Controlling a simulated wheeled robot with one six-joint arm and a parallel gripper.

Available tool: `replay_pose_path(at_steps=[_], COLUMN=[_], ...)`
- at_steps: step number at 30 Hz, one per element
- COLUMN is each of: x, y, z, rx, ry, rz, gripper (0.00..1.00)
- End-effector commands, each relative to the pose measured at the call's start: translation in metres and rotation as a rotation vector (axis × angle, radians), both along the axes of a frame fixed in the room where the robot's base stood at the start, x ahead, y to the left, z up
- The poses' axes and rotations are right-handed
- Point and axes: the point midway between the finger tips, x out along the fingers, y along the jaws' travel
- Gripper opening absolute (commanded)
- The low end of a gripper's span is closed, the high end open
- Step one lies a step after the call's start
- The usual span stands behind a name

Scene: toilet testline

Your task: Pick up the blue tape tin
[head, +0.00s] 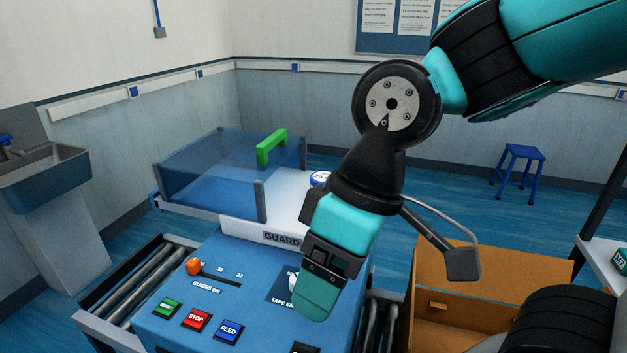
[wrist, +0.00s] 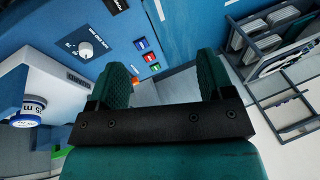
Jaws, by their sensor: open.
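The blue tape tin (head: 319,178) is a small round tin in blue and white. In the head view it sits on the white guard ledge behind the blue panel, and my arm hides its right part. The tin also shows at the left edge of the wrist view (wrist: 29,110), well to the left of the fingers. My gripper (head: 317,297) hangs in front of the tin, over the right part of the blue control panel. In the wrist view my gripper (wrist: 162,75) has its two fingers wide apart, with nothing between them.
The blue panel (head: 228,282) carries buttons and an orange guide knob (head: 194,267). A clear guard box (head: 208,176) with a green handle (head: 271,147) stands left of the tin. Rollers (head: 140,287) flank the panel. An open cardboard box (head: 490,270) is at the right.

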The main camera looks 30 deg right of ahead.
Motion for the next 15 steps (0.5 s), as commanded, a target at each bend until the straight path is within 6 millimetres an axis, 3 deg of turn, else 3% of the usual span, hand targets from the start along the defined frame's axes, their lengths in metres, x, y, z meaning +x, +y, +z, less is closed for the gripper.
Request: replay_pose_path(at_steps=[1, 3, 5, 8, 12, 15], x=[0.016, 0.048, 0.085, 0.158, 0.251, 0.301], y=[-0.004, -0.010, -0.019, -0.044, -0.092, -0.129], z=[0.005, 0.014, 0.023, 0.037, 0.047, 0.047], rx=[-0.015, -0.049, -0.092, -0.173, -0.268, -0.304], ry=[-0.018, -0.054, -0.094, -0.149, -0.186, -0.191], rz=[0.023, 0.095, 0.182, 0.365, 0.636, 0.804], gripper=[0.86, 1.00, 1.00, 1.00, 1.00, 1.00])
